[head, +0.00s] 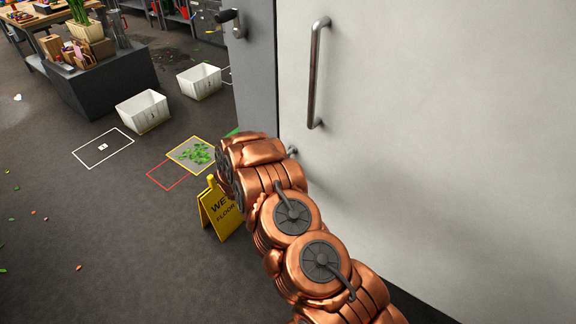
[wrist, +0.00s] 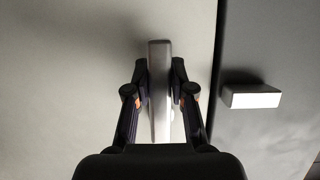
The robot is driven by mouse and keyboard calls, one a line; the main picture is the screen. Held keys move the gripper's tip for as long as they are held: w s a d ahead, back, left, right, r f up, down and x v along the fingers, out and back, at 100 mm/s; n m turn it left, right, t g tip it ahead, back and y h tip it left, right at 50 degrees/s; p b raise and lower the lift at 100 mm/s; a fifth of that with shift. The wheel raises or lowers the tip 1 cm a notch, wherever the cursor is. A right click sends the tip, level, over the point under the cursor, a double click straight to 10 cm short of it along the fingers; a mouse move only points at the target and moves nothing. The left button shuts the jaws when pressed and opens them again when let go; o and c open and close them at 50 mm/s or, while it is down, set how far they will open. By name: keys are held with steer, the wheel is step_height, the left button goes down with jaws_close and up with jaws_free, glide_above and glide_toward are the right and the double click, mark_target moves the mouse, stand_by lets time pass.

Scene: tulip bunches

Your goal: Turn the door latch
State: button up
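The door latch (wrist: 160,92) is a grey metal lever that stands upright in the middle of the wrist view, in front of the pale door (wrist: 70,60). My gripper (wrist: 160,78) has one dark finger on each side of the lever, and both fingertips appear to touch it. In the head view the pale door (head: 430,130) fills the right side. A small metal bit of the latch (head: 292,151) shows beside my copper arm. The arm hides the rest of the latch and my gripper there.
A vertical pull handle (head: 316,75) is fixed to the door above my arm. A yellow wet-floor sign (head: 222,210) stands just left of my arm. White bins (head: 143,111) and a dark planter block (head: 105,80) stand farther back. The floor at lower left is mostly clear.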

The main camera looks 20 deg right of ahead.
steer(key=o, duration=0.4)
steer(key=shift+o, duration=0.2)
steer(key=shift+a+r, duration=0.1)
steer(key=v, duration=1.1)
steer(key=shift+s+a, duration=0.25)
steer(key=shift+a, duration=0.1)
steer(key=shift+w+r, duration=0.1)
